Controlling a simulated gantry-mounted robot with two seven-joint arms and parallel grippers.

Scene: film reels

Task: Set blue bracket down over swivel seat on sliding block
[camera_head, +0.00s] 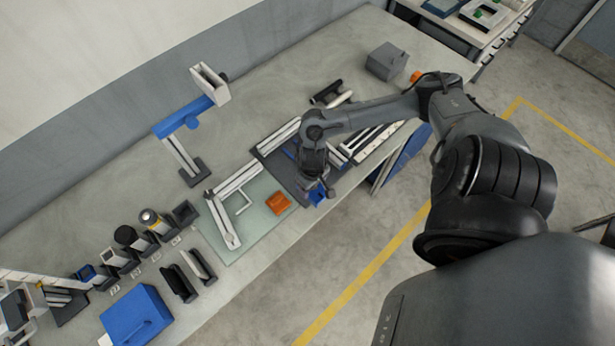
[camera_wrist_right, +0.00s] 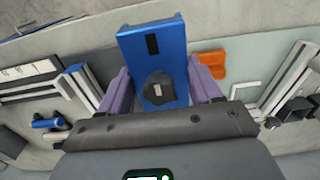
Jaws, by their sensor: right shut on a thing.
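The blue bracket (camera_wrist_right: 177,44) fills the upper middle of the right wrist view. It has a dark slot and a black knob (camera_wrist_right: 158,88) on its near part. My right gripper (camera_wrist_right: 160,96) is shut on it, with a purple finger at each side. In the head view my right gripper (camera_head: 316,186) is above the bench's front edge, beside a dark plate, and the bracket (camera_head: 319,196) shows as a small blue piece below it. The arm hides part of the dark plate. I cannot tell which part is the sliding block or its swivel seat. My left gripper is not in view.
An orange block (camera_head: 278,203) lies on a pale glass plate (camera_head: 252,222), left of the gripper, beside white rails (camera_head: 236,180). A blue-armed stand (camera_head: 190,122) rises behind. Several dark holders and a blue box (camera_head: 136,314) stand at the lower left. A grey box (camera_head: 387,62) stands at the back.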

